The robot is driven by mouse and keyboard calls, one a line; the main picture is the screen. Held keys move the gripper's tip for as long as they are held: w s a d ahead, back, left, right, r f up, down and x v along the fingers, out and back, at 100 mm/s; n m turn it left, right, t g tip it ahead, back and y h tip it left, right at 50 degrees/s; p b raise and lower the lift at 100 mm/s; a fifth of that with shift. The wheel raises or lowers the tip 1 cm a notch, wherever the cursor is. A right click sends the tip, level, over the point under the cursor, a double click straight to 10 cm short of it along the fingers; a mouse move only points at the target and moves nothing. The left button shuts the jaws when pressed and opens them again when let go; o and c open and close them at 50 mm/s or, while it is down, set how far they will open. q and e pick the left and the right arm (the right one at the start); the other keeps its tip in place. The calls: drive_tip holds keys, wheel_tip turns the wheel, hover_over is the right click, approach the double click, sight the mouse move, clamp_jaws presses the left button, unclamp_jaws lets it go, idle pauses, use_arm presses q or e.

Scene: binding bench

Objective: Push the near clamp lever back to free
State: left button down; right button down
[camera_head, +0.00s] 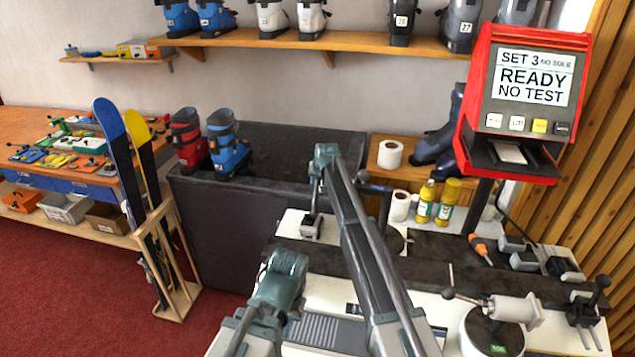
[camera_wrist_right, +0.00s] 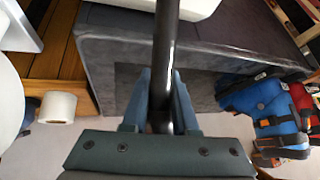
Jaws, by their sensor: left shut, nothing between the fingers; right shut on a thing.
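My right gripper (camera_head: 318,176) is shut around a dark rod, at the back edge of the white bench. In the right wrist view the black rod (camera_wrist_right: 166,40) passes between the blue-grey fingers (camera_wrist_right: 160,100) of this gripper. In the head view it appears to be the upright lever of a small clamp (camera_head: 311,226) below the gripper. My left gripper (camera_head: 284,272) is lower in the head view, shut and empty over the front left of the bench; its fingertips are hard to make out. At the right, another clamp (camera_head: 584,309) has a dark-knobbed lever (camera_head: 602,283).
A red test unit (camera_head: 525,100) reads "READY NO TEST". A metal cylinder with a ball-ended rod (camera_head: 510,309) stands at the bench front. Ski boots (camera_head: 228,148) stand on a dark box (camera_head: 225,225).

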drive_tip(key=shift+w+a+r, duration=0.15)
drive_tip(key=shift+w, duration=0.1)
drive_tip(key=c, duration=0.7)
unclamp_jaws()
drive_tip(key=shift+s+r, duration=0.1)
drive_tip(key=o, duration=0.3)
drive_tip(key=shift+o, duration=0.2)
drive_tip(key=shift+s, duration=0.15)
drive_tip(key=p+v, duration=1.1)
drive_tip(key=v, duration=0.2)
drive_tip(key=shift+s+r, duration=0.2)
drive_tip(key=shift+r, duration=0.05)
